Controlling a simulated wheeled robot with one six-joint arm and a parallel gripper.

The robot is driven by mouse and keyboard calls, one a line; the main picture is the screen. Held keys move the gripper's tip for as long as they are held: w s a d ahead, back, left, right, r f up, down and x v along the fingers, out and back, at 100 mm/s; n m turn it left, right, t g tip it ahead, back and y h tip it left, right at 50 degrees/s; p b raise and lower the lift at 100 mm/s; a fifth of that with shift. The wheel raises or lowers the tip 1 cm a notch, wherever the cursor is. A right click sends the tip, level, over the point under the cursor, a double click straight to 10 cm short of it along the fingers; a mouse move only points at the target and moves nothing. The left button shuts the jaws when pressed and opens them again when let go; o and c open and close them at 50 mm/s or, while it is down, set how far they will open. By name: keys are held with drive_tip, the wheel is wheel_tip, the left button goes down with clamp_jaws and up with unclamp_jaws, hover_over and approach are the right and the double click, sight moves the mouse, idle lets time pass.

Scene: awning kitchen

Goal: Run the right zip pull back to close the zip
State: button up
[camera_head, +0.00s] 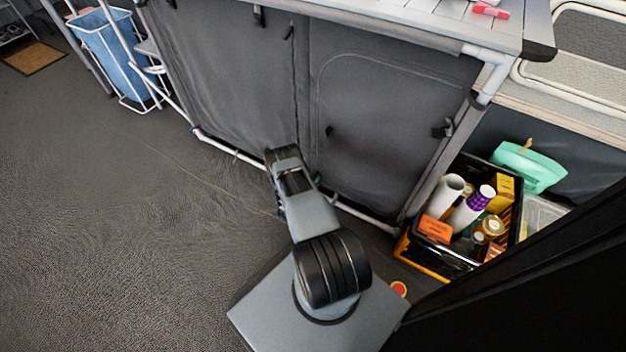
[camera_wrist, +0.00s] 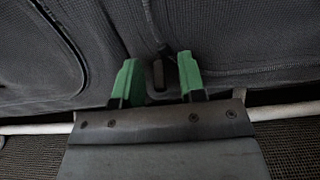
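The grey fabric front of the camp kitchen cabinet (camera_head: 375,120) has a right panel outlined by a curved seam. A small dark tab (camera_head: 329,131) shows near that panel's left side. In the wrist view, a black zip pull (camera_wrist: 158,76) hangs against the fabric beside a vertical seam. My gripper (camera_wrist: 157,62) is open, with its green fingers on either side of this pull and a visible gap at each side. In the head view my arm reaches the cabinet's lower middle and hides the fingers. I cannot tell how far the zip is open.
A white frame tube (camera_wrist: 270,112) runs along the cabinet's bottom, just below the fingers. A black crate (camera_head: 462,265) of bottles and boxes stands right of the cabinet. A blue bin (camera_head: 108,55) stands at the upper left. The floor (camera_head: 120,230) at left is clear.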

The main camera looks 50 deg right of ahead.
drive_tip(key=shift+d, duration=0.1)
clamp_jaws()
idle(0.3)
